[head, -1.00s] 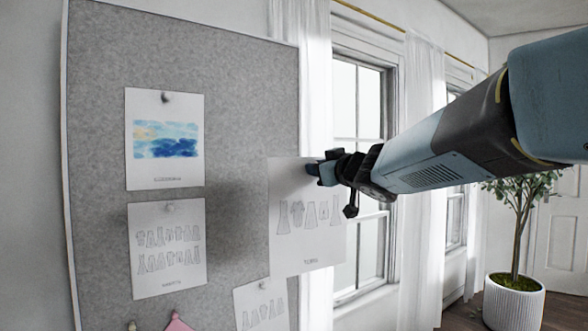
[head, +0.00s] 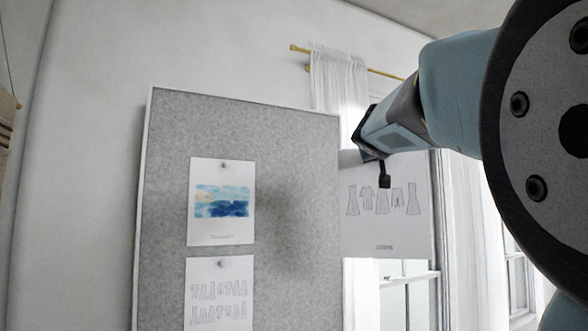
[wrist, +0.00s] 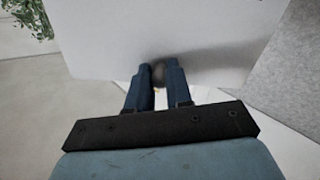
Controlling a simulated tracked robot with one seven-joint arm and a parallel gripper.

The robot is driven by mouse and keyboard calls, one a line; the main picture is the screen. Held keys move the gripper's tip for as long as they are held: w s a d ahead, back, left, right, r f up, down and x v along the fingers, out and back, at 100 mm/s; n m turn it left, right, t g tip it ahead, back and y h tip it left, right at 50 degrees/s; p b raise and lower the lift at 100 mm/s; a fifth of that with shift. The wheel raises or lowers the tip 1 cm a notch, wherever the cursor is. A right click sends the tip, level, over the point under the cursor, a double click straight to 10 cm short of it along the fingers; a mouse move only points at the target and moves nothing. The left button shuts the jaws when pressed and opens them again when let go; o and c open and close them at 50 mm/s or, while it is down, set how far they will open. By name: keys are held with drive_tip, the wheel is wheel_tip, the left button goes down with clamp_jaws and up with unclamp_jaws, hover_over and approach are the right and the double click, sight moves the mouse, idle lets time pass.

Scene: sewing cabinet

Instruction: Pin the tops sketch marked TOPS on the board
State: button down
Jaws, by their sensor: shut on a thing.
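The held sketch (head: 388,225) is a white sheet with a row of garment outlines and a small caption too blurred to read. It hangs upright by its top, just right of the board's right edge in the head view. My gripper (wrist: 158,73) is shut on it at a round grey pin (wrist: 158,75); the sheet (wrist: 110,40) spreads beyond the fingers in the wrist view.
A blue watercolour sheet (head: 222,235) is pinned on the board, with a sheet of garment outlines (head: 220,300) below it. A window (head: 405,300) with a white curtain (head: 340,85) lies behind the held sheet. A plant (wrist: 28,15) shows in the wrist view.

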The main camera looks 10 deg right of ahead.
drive_tip(key=r, duration=0.1)
drive_tip(key=r+m+g+h, duration=0.1)
drive_tip(key=r+h, duration=0.1)
drive_tip(key=r, duration=0.1)
drive_tip(key=shift+s+d, duration=0.1)
drive_tip(key=shift+d, duration=0.25)
drive_tip(key=shift+r+m, duration=0.1)
drive_tip(key=shift+m, duration=0.2)
drive_tip(key=shift+w, duration=0.35)
drive_tip(key=shift+s+d+f, duration=0.1)
drive_tip(key=shift+f, duration=0.1)
